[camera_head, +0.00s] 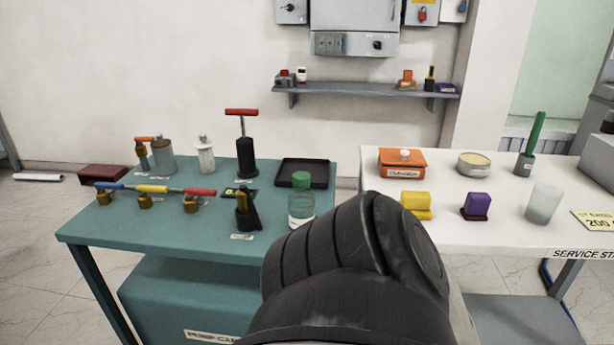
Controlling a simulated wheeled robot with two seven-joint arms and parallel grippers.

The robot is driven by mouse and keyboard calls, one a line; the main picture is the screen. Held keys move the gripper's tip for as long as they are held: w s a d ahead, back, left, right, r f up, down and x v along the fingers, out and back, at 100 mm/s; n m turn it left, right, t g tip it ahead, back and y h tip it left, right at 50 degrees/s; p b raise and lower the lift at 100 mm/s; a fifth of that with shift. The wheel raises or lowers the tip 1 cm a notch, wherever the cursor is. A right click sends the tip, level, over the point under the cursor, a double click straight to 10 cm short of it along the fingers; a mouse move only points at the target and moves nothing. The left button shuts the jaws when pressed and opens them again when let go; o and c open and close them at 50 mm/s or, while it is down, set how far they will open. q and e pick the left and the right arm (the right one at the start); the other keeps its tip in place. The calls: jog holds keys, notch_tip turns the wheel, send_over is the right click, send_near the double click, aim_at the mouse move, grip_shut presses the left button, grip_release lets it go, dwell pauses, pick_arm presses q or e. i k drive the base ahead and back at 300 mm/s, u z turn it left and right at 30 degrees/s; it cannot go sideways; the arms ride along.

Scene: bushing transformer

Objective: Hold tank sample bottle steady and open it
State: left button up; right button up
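A thick dark arm link of mine fills the lower middle of the view and hides the table edge just in front of the bottle. I see no fingers of either gripper, and nothing is seen touching the bottle.
A black tray (304,173) lies behind the bottle. A black holder (247,212) and a red-handled pump (244,150) stand to its left. A white table (510,213) at right bears an orange box (401,162), yellow and purple blocks, and a frosted cup (543,203).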

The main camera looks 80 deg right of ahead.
aim_at(301, 201)
jog(key=z, duration=0.15)
jog(key=i, duration=0.4)
jog(key=z, duration=0.55)
jog(key=i, duration=1.25)
jog(key=z, duration=2.85)
